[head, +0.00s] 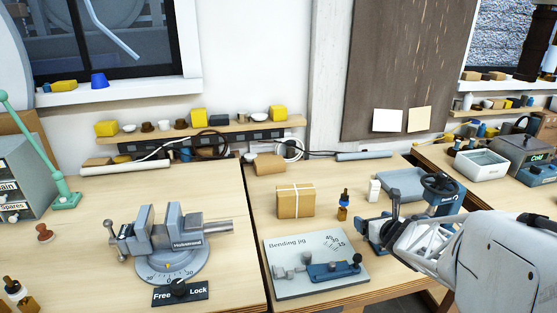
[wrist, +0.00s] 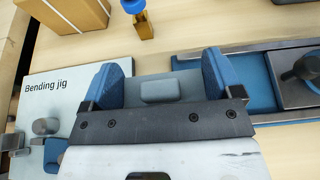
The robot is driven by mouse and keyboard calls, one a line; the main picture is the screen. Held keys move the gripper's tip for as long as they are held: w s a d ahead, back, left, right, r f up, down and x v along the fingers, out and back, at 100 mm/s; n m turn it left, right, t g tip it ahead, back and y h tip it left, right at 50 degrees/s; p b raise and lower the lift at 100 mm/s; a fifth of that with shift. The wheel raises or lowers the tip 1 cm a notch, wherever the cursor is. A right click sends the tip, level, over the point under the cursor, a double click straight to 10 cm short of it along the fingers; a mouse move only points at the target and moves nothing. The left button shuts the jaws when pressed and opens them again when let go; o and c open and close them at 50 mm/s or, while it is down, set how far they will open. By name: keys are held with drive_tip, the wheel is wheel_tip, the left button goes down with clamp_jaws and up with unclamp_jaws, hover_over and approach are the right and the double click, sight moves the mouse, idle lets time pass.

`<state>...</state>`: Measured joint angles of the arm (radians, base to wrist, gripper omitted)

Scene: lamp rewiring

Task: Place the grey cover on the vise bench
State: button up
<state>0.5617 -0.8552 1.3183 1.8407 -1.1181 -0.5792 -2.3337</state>
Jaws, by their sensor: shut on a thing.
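My gripper (head: 374,230) is over the right-hand bench, just right of the bending jig board. In the wrist view, its two blue fingertips (wrist: 161,84) stand apart with a flat grey piece between them, which looks like the grey cover (wrist: 160,90). The cover has a small raised block on its face. In the head view the cover is mostly hidden by my gripper, and I cannot tell its height above the bench. The vise bench (head: 95,205) is on the left, carrying the grey vise (head: 170,235) with a Free/Lock plate in front.
The bending jig (head: 290,252) and a strapped cardboard box (head: 294,202) are left of my gripper, with a small blue-capped bottle (head: 343,206) between. A blue-grey tray (head: 396,181) lies behind. A narrow gap separates the benches. The vise bench has free wood left of and behind the vise.

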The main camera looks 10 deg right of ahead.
drive_tip(key=shift+w+d+f, duration=0.25)
drive_tip(key=shift+w+d, duration=0.8)
drive_tip(key=shift+w, duration=1.4)
drive_tip(key=shift+w+d+f, duration=0.2)
drive_tip(key=shift+w+d, duration=0.8)
drive_tip(key=shift+w, duration=1.45)
drive_tip(key=shift+w+d+f, duration=0.25)
drive_tip(key=shift+w+d, duration=0.8)
drive_tip(key=shift+w, duration=1.4)
drive_tip(key=shift+f, duration=1.8)
drive_tip(key=shift+f, duration=0.1)
drive_tip(key=o, duration=0.8)
drive_tip(key=shift+c, duration=0.2)
drive_tip(key=shift+s, duration=0.1)
drive_tip(key=shift+v, duration=5.95)
drive_tip(key=shift+r, duration=0.25)
